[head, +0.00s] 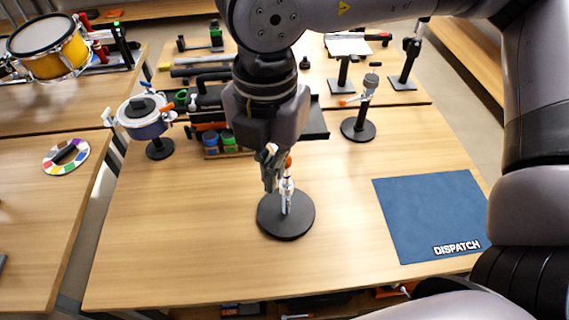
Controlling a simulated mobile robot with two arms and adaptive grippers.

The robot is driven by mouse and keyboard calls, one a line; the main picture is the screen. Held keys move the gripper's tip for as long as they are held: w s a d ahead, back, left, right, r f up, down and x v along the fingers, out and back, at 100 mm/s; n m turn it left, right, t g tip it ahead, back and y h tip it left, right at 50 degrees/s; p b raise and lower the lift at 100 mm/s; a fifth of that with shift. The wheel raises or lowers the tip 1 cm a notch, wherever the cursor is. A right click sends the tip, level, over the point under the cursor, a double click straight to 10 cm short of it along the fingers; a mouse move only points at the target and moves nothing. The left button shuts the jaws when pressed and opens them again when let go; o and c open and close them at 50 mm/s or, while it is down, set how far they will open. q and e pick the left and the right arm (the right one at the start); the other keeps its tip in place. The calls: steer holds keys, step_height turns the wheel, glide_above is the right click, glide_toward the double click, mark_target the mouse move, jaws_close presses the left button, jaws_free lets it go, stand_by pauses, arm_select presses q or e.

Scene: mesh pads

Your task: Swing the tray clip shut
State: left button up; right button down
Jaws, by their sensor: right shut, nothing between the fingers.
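A small white clip-like part with an orange tip (288,186) stands on a round black base (286,226) in the middle of the table. It may be the tray clip, but the view does not name it. My right gripper (270,182) points down just left of this part, shut with nothing between its fingers. It partly hides the part, so I cannot tell whether they touch or how far the clip is swung. My left gripper is not in view.
A blue DISPATCH mat (420,215) lies at the right. A second round-based stand (358,128) with an orange-tipped part is behind right. A lidded pot (147,123) on a stand is at back left. The table's front is clear.

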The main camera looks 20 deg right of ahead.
steer(key=shift+w+d+b, duration=0.2)
steer(key=shift+d+b, duration=0.1)
steer(key=shift+d, duration=0.45)
steer(key=shift+w+d+b, duration=0.25)
steer(key=shift+d+b, duration=0.1)
steer(key=shift+d, duration=0.35)
steer(key=shift+w+d+b, duration=0.2)
steer(key=shift+d+b, duration=0.1)
steer(key=shift+d, duration=0.45)
steer(key=shift+w, duration=0.1)
steer(key=w+d, duration=0.1)
steer(key=w+d+b, duration=0.1)
steer(key=d, duration=0.1)
steer(key=shift+w+d, duration=0.25)
steer(key=shift+w, duration=0.15)
